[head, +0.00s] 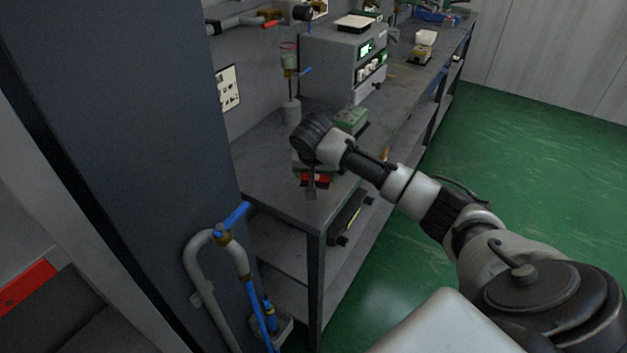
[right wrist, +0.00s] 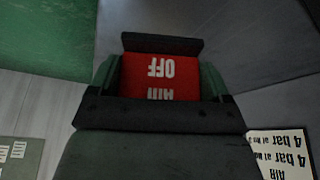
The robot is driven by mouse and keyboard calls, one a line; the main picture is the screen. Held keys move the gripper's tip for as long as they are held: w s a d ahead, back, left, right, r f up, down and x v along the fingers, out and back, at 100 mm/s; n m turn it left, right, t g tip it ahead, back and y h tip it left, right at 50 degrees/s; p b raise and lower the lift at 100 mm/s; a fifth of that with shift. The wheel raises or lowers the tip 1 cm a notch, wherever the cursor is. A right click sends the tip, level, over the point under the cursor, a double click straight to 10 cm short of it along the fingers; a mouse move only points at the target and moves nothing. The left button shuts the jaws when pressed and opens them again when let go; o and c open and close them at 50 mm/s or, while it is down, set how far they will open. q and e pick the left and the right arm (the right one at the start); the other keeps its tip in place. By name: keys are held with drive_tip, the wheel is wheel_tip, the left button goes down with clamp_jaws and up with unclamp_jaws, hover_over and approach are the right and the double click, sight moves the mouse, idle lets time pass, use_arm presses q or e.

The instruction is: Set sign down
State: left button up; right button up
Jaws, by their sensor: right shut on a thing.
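My right gripper (head: 311,180) is over the near end of the grey workbench (head: 270,180). It is shut on a small red sign (right wrist: 148,76) with white "AIR OFF" lettering, which appears upside down in the right wrist view. In the head view the red sign (head: 316,181) shows just below my wrist, close to the bench top. I cannot tell whether it touches the bench. My left gripper is not in view.
A green-topped block (head: 350,118) sits on the bench just behind my gripper. A grey instrument box (head: 335,62) stands farther back. A blue-handled valve (head: 234,218) on a pipe is in front of the bench. The bench's near left corner is bare.

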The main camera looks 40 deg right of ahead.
drive_tip(key=shift+w+a+f, duration=0.2)
drive_tip(key=shift+w+a, duration=0.05)
drive_tip(key=shift+a, duration=0.05)
drive_tip(key=shift+f, duration=0.25)
drive_tip(key=shift+f+p, duration=0.4)
drive_tip(key=shift+f, duration=1.4)
drive_tip(key=o, duration=0.9)
drive_tip(key=shift+f, duration=0.1)
drive_tip(key=shift+c, duration=0.2)
drive_tip(key=v, duration=1.2)
drive_tip(key=shift+b, duration=0.4)
